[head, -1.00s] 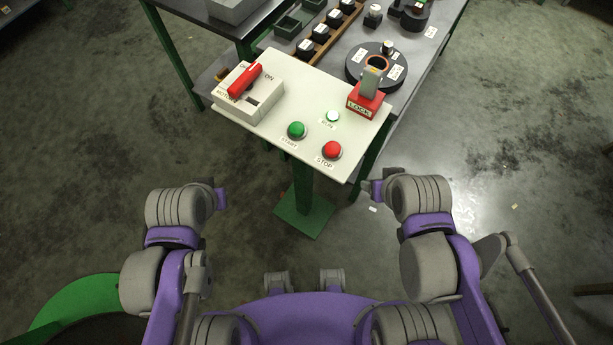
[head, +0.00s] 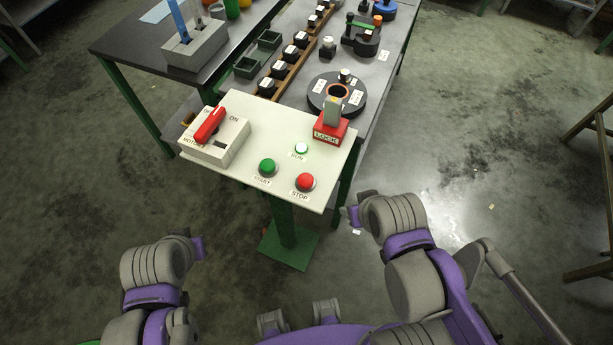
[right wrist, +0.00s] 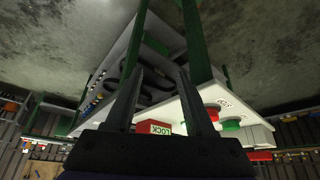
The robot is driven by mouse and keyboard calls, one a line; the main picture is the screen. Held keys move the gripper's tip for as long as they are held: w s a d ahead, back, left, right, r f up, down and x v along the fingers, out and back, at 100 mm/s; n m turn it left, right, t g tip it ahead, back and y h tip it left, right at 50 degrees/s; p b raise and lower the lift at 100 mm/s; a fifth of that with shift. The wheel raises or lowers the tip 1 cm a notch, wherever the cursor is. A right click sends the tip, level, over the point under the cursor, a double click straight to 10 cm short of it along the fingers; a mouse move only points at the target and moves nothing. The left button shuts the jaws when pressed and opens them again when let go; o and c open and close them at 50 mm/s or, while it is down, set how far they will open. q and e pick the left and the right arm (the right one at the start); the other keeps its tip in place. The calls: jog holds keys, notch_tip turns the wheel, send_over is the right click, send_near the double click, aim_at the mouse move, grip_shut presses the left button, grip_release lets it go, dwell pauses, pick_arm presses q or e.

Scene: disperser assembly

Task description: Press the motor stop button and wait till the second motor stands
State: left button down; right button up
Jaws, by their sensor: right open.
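The red stop button (head: 305,182) sits at the front right of a white control panel (head: 245,180), labelled STOP. The green start button (head: 267,168) is to its left. A small RUN lamp (head: 301,148) above them looks pale and greenish-white. My right gripper (head: 350,217) is in front of the panel's right corner, apart from the stop button. In the right wrist view its two fingers (right wrist: 158,88) are spread with nothing between them. My left gripper (head: 200,248) is low at the left, away from the panel, and its finger gap is not clear. No motor can be made out for certain.
A red rotary switch handle (head: 209,125) on a white box and a red LOCK block (head: 330,132) stand on the panel. Behind it are a black disc (head: 322,98) and a grey table with small parts. Floor in front is open.

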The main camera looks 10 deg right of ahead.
grip_shut()
dwell(1.4)
